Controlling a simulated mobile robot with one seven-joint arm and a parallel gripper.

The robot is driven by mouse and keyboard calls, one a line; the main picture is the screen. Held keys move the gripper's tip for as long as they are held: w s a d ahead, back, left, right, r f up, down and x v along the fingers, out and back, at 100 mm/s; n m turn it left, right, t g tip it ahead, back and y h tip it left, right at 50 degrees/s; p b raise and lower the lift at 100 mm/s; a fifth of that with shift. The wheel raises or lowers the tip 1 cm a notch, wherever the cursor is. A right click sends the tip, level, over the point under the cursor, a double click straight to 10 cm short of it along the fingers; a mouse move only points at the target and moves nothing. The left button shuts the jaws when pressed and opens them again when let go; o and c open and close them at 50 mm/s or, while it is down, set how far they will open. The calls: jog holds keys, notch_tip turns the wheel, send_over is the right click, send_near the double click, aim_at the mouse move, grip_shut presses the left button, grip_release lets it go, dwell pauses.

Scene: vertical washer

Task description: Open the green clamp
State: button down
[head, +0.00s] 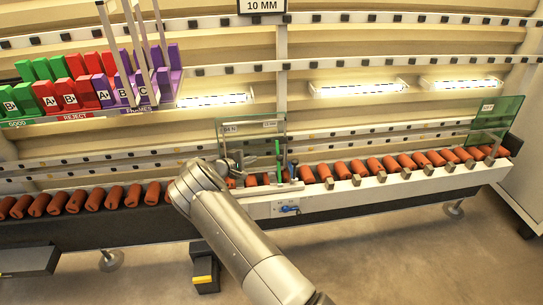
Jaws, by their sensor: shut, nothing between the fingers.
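A thin upright green part (278,161), which looks like the green clamp, stands on the white fixture at the middle of the conveyor. It is small, so I cannot tell the clamp's exact shape or position. My gripper (238,163) is at the end of my grey arm, just left of the green part. It appears apart from it, with a small gap between them. The fingers look shut and empty. My wrist hides part of the fixture and some of the conveyor behind it.
Orange cylinders (366,166) line the conveyor on both sides. A transparent green panel (240,127) stands behind my gripper, and another (495,118) is at the far right. A blue handle (290,209) is on the white front.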

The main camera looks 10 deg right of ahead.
jog(key=s+d+x, duration=0.1)
jog(key=x, duration=0.9)
jog(key=shift+d+r, duration=0.2)
jog(key=shift+d, duration=0.1)
jog(key=shift+w, duration=0.15)
jog(key=shift+s+r, duration=0.4)
jog(key=shift+s, duration=0.5)
jog(key=shift+s+r, duration=0.35)
jog(key=shift+s, duration=0.5)
